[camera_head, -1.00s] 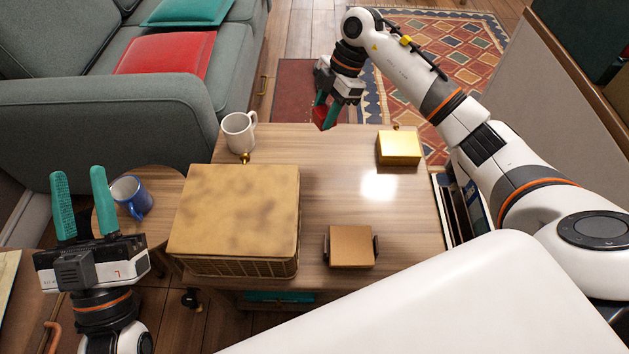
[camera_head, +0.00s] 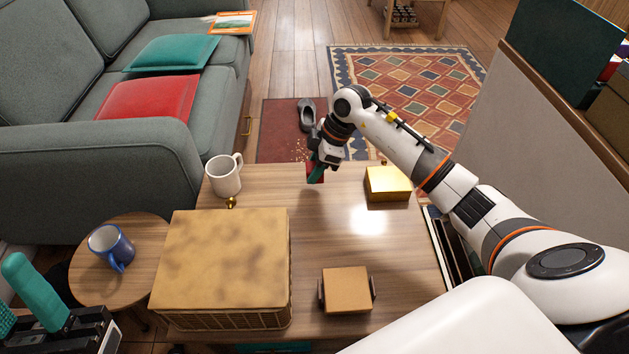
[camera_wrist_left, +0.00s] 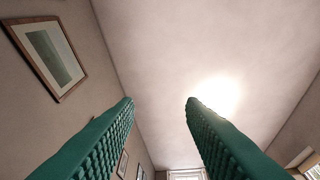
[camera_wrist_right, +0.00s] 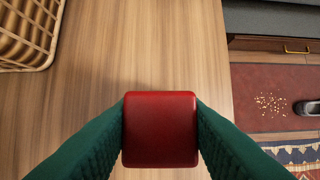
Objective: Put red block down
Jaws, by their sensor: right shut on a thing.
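The red block (camera_wrist_right: 159,129) is between the two green fingers of my right gripper (camera_wrist_right: 160,125) in the right wrist view, with a finger touching each side. In the head view the right gripper (camera_head: 316,170) is at the far edge of the wooden table (camera_head: 330,225), and only a bit of red shows by its fingers. I cannot tell whether the block touches the tabletop. My left gripper (camera_wrist_left: 160,125) is open and empty, its fingers pointing up at the ceiling. It is partly cut off at the lower left of the head view.
On the table are a large wicker box (camera_head: 222,262), a white mug (camera_head: 226,176), a gold box (camera_head: 388,183) and a small brown box (camera_head: 346,289). The table's middle is clear.

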